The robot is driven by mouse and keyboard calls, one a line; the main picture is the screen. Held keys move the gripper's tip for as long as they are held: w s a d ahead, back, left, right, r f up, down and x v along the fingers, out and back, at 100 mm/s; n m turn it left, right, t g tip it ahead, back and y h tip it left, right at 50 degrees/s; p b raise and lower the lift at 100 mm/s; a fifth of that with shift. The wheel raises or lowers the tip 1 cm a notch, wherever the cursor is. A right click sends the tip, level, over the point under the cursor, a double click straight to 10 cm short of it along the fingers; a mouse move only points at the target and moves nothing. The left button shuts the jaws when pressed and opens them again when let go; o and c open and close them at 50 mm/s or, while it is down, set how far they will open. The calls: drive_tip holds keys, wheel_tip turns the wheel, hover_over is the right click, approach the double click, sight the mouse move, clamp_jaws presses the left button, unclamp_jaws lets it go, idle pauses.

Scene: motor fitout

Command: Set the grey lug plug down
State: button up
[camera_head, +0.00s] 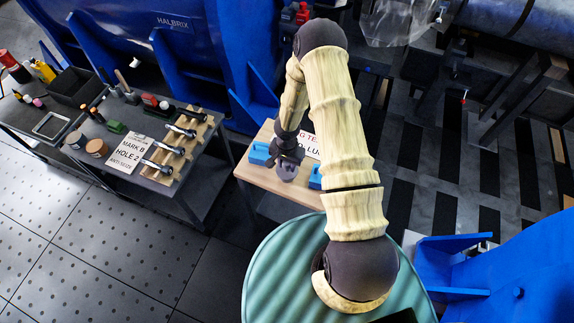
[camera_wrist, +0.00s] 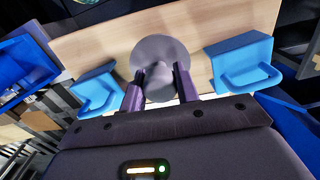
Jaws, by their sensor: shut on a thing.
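The grey lug plug (camera_wrist: 158,52) is a round grey piece with a wide disc and a narrower stem. My gripper (camera_wrist: 160,88) is shut on its stem in the wrist view. In the head view the gripper (camera_head: 288,158) and the plug (camera_head: 286,172) are over a light wooden table top (camera_head: 262,197). The plug lies between two blue blocks with handles, one at left (camera_wrist: 97,90) and one at right (camera_wrist: 243,64). I cannot tell whether the plug touches the wood.
A printed sign (camera_head: 309,146) lies partly behind my arm. At left, a dark bench (camera_head: 75,150) holds a wooden rack (camera_head: 172,165) of bolts, a "MARK B HOLE 2" card (camera_head: 128,153) and tools. A large blue machine (camera_head: 180,45) stands behind.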

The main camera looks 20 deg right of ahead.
drive_tip(key=shift+f, duration=0.55)
drive_tip(key=o, duration=1.1)
drive_tip(key=shift+r, duration=0.1)
wheel_tip(320, 180, up, 12)
drive_tip(key=shift+f+p, duration=0.1)
drive_tip(key=shift+p, duration=0.35)
